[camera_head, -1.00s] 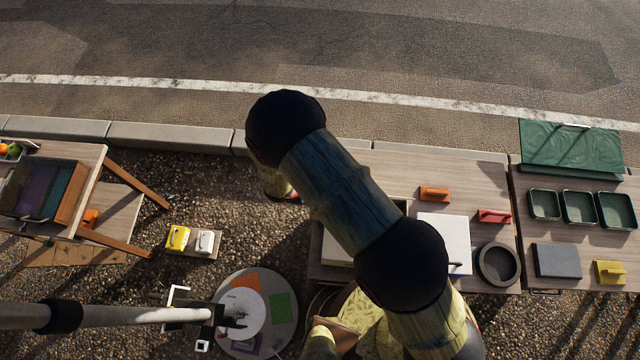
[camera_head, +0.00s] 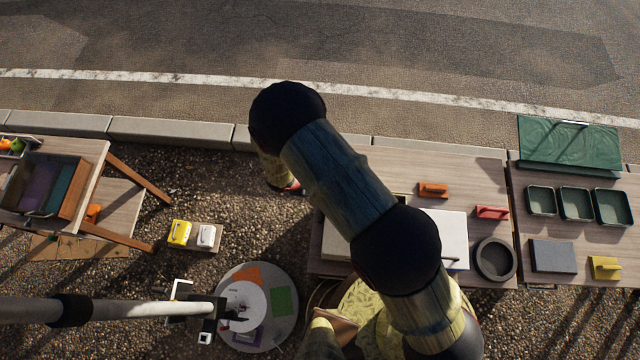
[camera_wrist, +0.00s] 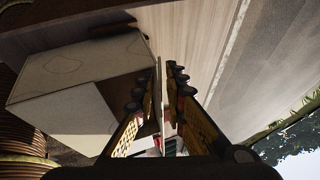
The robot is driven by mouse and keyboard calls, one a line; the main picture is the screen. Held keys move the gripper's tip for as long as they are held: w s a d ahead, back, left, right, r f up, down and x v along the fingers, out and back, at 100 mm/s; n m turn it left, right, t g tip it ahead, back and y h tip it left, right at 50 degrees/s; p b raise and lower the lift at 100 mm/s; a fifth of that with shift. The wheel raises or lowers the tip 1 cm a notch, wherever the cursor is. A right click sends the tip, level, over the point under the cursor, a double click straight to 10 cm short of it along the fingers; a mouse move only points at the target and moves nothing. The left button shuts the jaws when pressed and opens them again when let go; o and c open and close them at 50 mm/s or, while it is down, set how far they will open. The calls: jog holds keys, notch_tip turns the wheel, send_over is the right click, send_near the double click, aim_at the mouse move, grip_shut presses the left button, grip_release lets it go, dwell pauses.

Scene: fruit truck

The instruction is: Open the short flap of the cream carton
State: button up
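The cream carton (camera_wrist: 75,85) fills the left of the wrist view, lying on the wooden counter. In the head view a pale part of it (camera_head: 335,243) shows left of my arm, and the rest is hidden. My gripper (camera_wrist: 158,97) is beside the carton's right end, its two fingers apart. A thin upright edge (camera_wrist: 159,75), apparently a carton flap, stands between the fingers. A gap shows on its right side; whether the left finger touches it I cannot tell. In the head view my arm hides the fingertips.
A white board (camera_head: 453,232), an orange block (camera_head: 433,189), a red-handled item (camera_head: 491,212) and a dark round bowl (camera_head: 494,280) lie to the right on the counter. Green trays (camera_head: 576,203) stand farther right. A round table (camera_head: 282,325) is at lower left.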

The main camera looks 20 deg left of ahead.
jog(key=shift+o, duration=0.8)
jog(key=shift+r, duration=0.1)
jog(key=shift+s+a+r, duration=0.1)
jog(key=shift+a+r, duration=0.05)
jog(key=shift+r, duration=0.1)
jog(key=v, duration=1.1)
jog(key=shift+s+r, duration=0.1)
jog(key=shift+r, duration=0.05)
jog(key=shift+c, duration=0.3)
